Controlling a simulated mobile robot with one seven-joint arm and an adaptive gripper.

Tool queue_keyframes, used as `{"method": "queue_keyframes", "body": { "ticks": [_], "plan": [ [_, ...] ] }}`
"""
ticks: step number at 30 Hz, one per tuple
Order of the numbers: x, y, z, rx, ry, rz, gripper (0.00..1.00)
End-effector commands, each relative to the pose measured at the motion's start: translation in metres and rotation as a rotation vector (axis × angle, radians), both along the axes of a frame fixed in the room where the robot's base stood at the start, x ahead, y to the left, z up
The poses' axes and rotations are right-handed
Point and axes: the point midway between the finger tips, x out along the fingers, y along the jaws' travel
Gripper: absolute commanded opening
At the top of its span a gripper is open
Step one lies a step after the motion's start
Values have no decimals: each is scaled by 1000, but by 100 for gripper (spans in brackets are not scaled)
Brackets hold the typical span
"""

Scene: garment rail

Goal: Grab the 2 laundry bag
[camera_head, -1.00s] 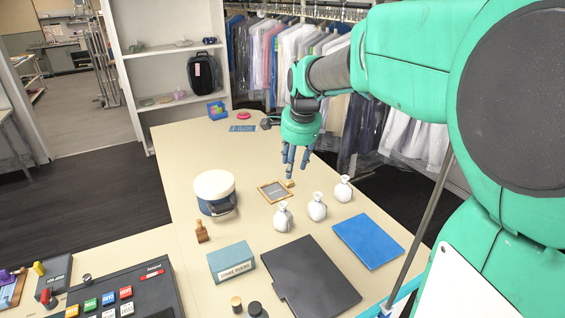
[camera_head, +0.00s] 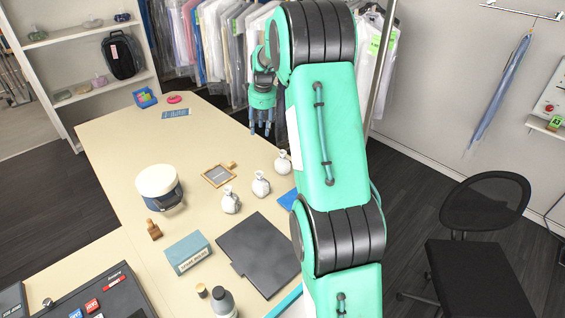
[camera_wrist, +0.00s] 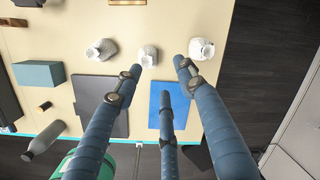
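Three small white tied bags stand in a row on the table (camera_head: 110,150): a left one (camera_head: 230,200), a middle one (camera_head: 261,184) and a right one (camera_head: 283,162). In the wrist view they show as the left bag (camera_wrist: 101,49), the middle bag (camera_wrist: 148,55) and the right bag (camera_wrist: 201,48). My gripper (camera_head: 262,130) hangs above the table beyond the right bag, fingers pointing down. In the wrist view its blue fingers (camera_wrist: 157,95) are spread wide with nothing between them. The fingers look apart from the bags. No bag carries a readable number.
A wooden frame (camera_head: 218,175), a round white-topped container (camera_head: 158,187), a dark flat board (camera_head: 259,254), a teal box (camera_head: 188,253) and a bottle (camera_head: 223,302) share the table. A blue mat (camera_wrist: 170,104) lies near the bags. Hanging garments (camera_head: 215,45) are behind; a chair (camera_head: 480,250) stands right.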

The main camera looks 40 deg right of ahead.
Motion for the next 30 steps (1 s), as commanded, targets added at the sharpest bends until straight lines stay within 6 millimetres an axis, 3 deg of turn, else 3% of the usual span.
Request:
{"method": "queue_keyframes", "body": {
  "ticks": [9,15,21,30],
  "plan": [
    [13,-82,-48,73,31,-311,40],
    [13,-124,-81,110,48,-485,40],
    [11,-147,-101,129,57,-584,40],
    [11,-151,-106,134,58,-607,40]
  ]
}}
